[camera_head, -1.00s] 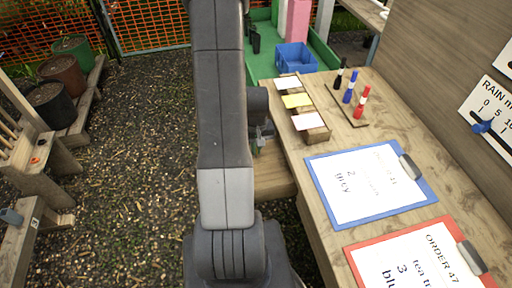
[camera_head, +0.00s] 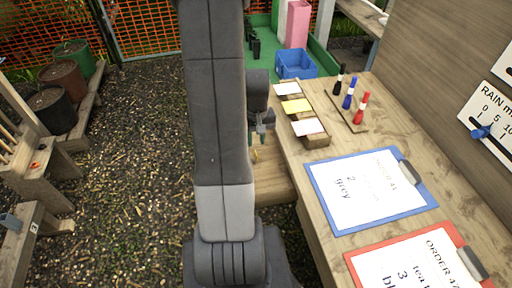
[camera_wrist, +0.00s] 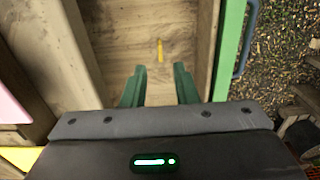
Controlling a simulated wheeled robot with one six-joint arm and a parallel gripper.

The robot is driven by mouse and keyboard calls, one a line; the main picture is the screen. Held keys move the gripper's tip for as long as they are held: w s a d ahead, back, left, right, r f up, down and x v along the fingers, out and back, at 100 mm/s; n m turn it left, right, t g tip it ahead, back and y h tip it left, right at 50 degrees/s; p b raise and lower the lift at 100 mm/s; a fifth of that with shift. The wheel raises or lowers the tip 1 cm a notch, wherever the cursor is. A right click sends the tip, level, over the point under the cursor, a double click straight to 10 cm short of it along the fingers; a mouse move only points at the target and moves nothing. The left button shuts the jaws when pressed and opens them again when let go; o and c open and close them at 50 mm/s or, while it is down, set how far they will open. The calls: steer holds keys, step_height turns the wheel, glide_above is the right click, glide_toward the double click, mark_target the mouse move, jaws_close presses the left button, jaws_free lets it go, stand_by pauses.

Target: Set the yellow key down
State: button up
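The yellow key (camera_wrist: 160,50) lies on the bare wooden floor of an open drawer (camera_wrist: 118,50) in the wrist view. It also shows as a small yellow mark in the head view (camera_head: 254,155), on the drawer (camera_head: 272,183) beside the bench. My gripper (camera_wrist: 160,70) has its two green fingers spread apart with nothing between them. In the head view my gripper (camera_head: 262,133) hangs above the drawer, apart from the key and partly hidden by my arm.
The drawer has a green front (camera_wrist: 228,50) with a blue handle (camera_wrist: 246,38). The bench holds card-topped blocks (camera_head: 311,127), coloured markers (camera_head: 349,94), a blue clipboard (camera_head: 424,203) and a red one (camera_head: 356,264). A blue bin (camera_head: 296,65) stands at the back.

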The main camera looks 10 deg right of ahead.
steer(key=shift+r, duration=2.3)
